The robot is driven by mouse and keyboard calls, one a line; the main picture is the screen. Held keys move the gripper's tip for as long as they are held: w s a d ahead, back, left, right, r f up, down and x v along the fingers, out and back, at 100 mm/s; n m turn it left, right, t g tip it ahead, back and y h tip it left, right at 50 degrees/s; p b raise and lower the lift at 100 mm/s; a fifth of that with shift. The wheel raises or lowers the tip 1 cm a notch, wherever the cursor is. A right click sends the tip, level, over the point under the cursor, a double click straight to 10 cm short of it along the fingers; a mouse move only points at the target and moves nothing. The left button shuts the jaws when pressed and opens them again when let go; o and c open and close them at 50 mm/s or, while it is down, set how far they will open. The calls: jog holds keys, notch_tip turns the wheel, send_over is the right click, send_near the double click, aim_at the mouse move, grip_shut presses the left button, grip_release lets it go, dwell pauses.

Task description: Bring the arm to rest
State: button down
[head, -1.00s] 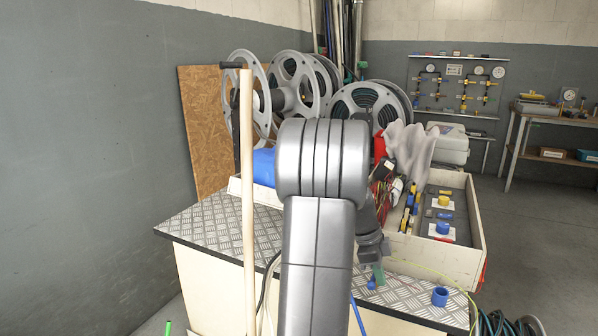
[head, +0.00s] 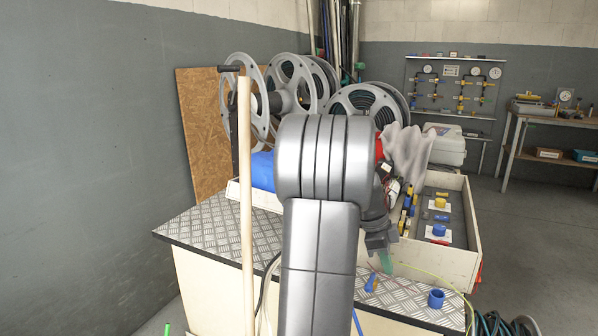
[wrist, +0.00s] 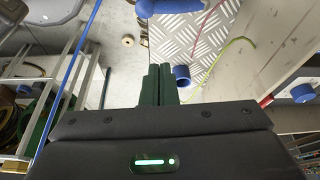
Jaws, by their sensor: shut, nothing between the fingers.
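My gripper (head: 386,264) is at the end of my grey arm, which fills the middle of the head view. It hangs over the front right part of the checker-plate bench top (head: 215,235). In the wrist view its two dark green fingers (wrist: 159,84) lie together, shut and empty. A blue ring-shaped piece (head: 436,298) stands on the plate to the right of the gripper. It also shows beside the fingertips in the wrist view (wrist: 182,76). Another blue piece (head: 371,283) is just below the gripper in the head view. My arm hides the middle of the bench.
A pale upright pole (head: 246,200) stands left of my arm. Hose reels (head: 365,103) stand behind. A wooden tray (head: 465,262) with blue and yellow parts is on the right, beside a grey crumpled cloth (head: 405,148). A thin yellow-green wire (head: 440,277) crosses the plate.

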jog(key=x, duration=0.3)
jog(key=b+x, duration=0.1)
jog(key=x, duration=0.1)
jog(key=shift+a, duration=0.3)
jog(key=a, duration=0.1)
jog(key=w+a, duration=0.1)
jog(key=a, duration=0.1)
jog(key=shift+w+a+f, duration=0.15)
jog(key=shift+w+f, duration=0.1)
jog(key=shift+f, duration=0.05)
jog(key=shift+d, duration=0.55)
jog(key=shift+s+d+r+n+t, duration=0.1)
jog(key=shift+d+n+t, duration=0.3)
jog(key=shift+n, duration=0.6)
jog(key=n+p, duration=0.1)
jog(key=d+n+t, duration=0.1)
jog(key=n+p, duration=0.1)
jog(key=n, duration=0.1)
jog(key=shift+w+d+r+p, duration=0.1)
jog(key=shift+w+d+p, duration=0.15)
jog(key=shift+d+p, duration=0.15)
jog(key=n+p, duration=0.1)
jog(key=d+n+t+p, duration=0.1)
jog(key=n+p, duration=0.1)
jog(key=shift+w+r, duration=0.1)
jog(key=shift+w, duration=0.3)
jog(key=shift+w+d+n+t+p, duration=0.3)
jog(key=shift+n+t+p, duration=0.1)
jog(key=shift+n+p, duration=0.45)
